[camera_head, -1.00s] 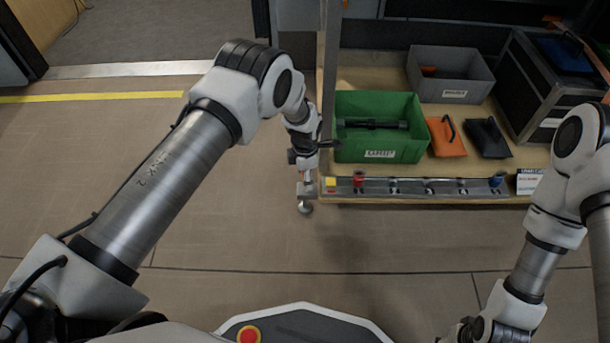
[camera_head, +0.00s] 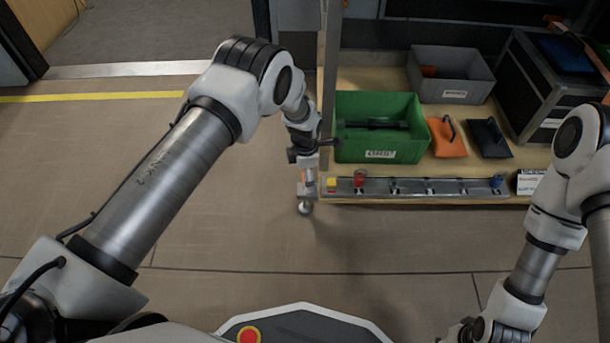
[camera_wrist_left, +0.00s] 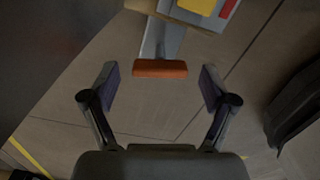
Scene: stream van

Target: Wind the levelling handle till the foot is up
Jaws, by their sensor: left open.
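The levelling handle's orange grip (camera_wrist_left: 160,68) lies crosswise on a grey metal arm (camera_wrist_left: 161,38) in the left wrist view. My left gripper (camera_wrist_left: 154,90) is open, its two dark fingers on either side of the grip's line, apart from it. In the head view the left gripper (camera_head: 307,172) points down at the front left corner of the wooden shelf. A rounded metal foot (camera_head: 305,208) shows just below it near the floor. The gripper and wrist partly hide the handle there. My right gripper (camera_head: 463,331) is only partly in view at the bottom, its jaws unclear.
A metal rail (camera_head: 415,187) with yellow, red and blue pieces runs along the shelf's front edge. A green crate (camera_head: 380,156), a grey bin (camera_head: 453,95) and orange and black pouches stand behind. An upright post (camera_head: 328,80) is close to the left arm. Floor in front is clear.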

